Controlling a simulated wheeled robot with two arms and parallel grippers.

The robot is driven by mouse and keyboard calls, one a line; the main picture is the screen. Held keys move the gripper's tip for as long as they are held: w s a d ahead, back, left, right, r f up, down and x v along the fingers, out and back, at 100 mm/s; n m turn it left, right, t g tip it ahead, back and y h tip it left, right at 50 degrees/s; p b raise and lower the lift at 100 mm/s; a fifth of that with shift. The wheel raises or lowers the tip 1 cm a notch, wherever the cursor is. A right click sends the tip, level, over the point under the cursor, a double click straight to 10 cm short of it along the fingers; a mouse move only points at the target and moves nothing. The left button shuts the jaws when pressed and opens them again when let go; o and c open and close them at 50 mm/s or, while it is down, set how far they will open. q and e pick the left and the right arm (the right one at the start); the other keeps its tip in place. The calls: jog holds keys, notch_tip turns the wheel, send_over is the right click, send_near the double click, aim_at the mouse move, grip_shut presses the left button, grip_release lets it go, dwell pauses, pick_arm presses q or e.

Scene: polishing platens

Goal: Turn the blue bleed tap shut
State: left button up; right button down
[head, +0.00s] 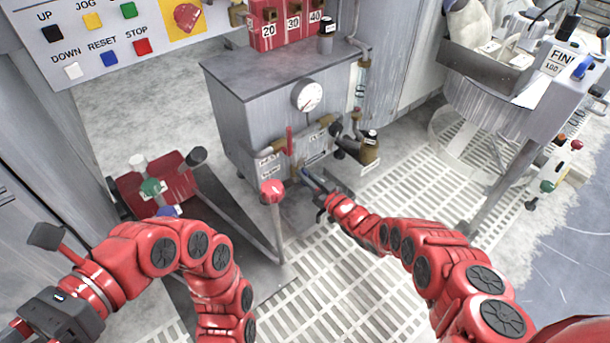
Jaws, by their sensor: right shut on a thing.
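The blue bleed tap (307,179) sits low at the front of the grey cabinet, near its right corner. Its blue lever slants down to the right, towards my right gripper. My right gripper (318,193) is shut on the end of this lever, and its jaws hide that end. The tap's body is small and partly covered, so its exact turn cannot be told.
The grey cabinet (230,125) carries a round gauge (308,95) and an upright red lever (290,140). White floor grating (345,290) lies in front.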

jog(key=m, duration=0.5)
jog(key=shift+w+d+f, duration=0.1)
jog(key=shift+w+d, duration=0.1)
jog(key=shift+d, duration=0.05)
jog(key=shift+m, duration=0.4)
jog(key=c, duration=0.9)
grip_release()
